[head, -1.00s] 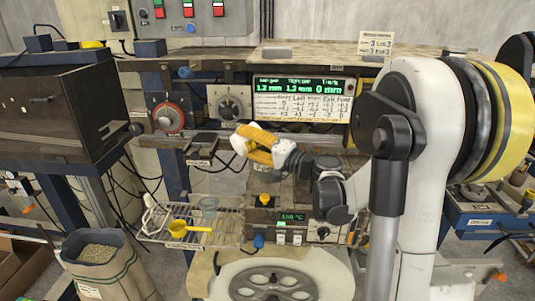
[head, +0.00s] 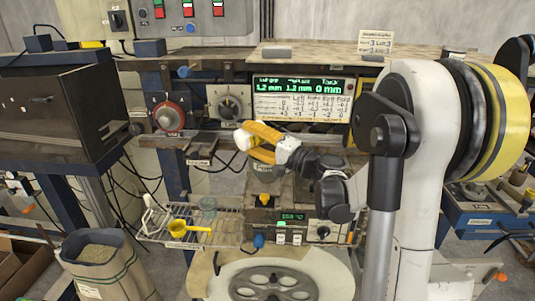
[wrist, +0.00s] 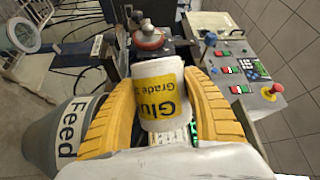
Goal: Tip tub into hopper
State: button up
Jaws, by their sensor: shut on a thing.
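My gripper (head: 260,138) has yellow fingers, and in the wrist view its fingers (wrist: 165,112) are closed around a white tub (wrist: 160,82) with a yellow "Glu… Grade" label. In the head view the tub (head: 241,138) shows only as a white end beyond the fingers, and it looks tipped on its side. The grey hopper (wrist: 62,142), marked "Feed", is beside the left finger in the wrist view. In the head view the hopper (head: 265,182) is below my gripper, partly hidden. I cannot see the tub's contents or any pouring.
A wire rack (head: 225,226) with a yellow scoop (head: 187,227) is to the left below. A lit display panel (head: 301,97) and dials are behind. A sack of pellets (head: 103,268) stands at the lower left, and a round plate (head: 280,285) is in front.

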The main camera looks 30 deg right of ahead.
jog(key=shift+d+r+m+t+b, duration=0.25)
jog(key=shift+r+m+b, duration=0.05)
jog(key=shift+m, duration=0.5)
jog(key=shift+d+r+m+t+b, duration=0.2)
jog(key=shift+r+m+t+b, duration=0.1)
jog(key=shift+m, duration=0.5)
dwell(0.6)
jog(key=shift+w+d+f+m+t+b, duration=0.1)
jog(key=shift+d+f+m+t+b, duration=0.3)
jog(key=shift+m+b, duration=0.5)
dwell(0.8)
jog(key=shift+d+r+m+h, duration=0.1)
jog(key=shift+d+m+h, duration=0.1)
jog(key=shift+m+h, duration=0.5)
dwell(0.6)
